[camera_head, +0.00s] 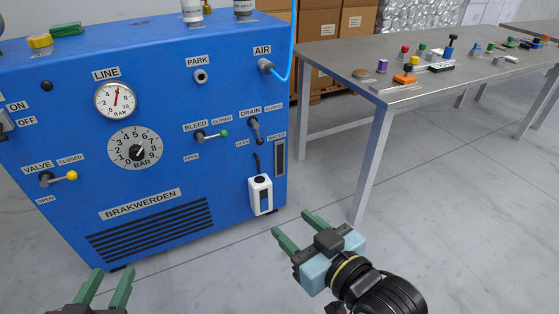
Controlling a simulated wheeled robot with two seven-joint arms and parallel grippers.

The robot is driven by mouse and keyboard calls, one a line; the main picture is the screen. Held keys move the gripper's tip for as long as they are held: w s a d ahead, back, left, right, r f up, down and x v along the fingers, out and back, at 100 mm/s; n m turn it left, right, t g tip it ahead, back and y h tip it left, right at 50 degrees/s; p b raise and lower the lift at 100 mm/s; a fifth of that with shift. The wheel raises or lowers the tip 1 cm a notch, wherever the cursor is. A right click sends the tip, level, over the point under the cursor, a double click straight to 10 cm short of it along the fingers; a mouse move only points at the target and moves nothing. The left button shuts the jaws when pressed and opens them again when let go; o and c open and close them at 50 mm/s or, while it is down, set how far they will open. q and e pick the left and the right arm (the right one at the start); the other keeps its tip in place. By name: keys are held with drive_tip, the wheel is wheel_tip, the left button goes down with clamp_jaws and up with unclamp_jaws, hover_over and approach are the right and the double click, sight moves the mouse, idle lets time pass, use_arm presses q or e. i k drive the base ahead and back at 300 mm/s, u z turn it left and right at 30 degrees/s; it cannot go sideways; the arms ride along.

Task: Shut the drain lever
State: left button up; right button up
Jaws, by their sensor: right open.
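The drain lever (256,132) is on the right part of the blue machine's front (180,85), under the DRAIN label. Its dark handle points down from its pivot, nearer the OPEN label at lower left than the CLOSED label at upper right. My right gripper (290,223) is open and empty, below and to the right of the lever, apart from the machine. My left gripper (112,271) is at the bottom left edge, partly cut off, with its fingers apart and nothing between them.
A white box (260,195) hangs below the drain lever. A metal table (340,55) stands at right; a blue hose (293,45) runs above.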

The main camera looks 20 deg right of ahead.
sight(260, 141)
drive_tip(key=u, duration=0.15)
drive_tip(key=i, duration=1.35)
drive_tip(key=z, duration=0.1)
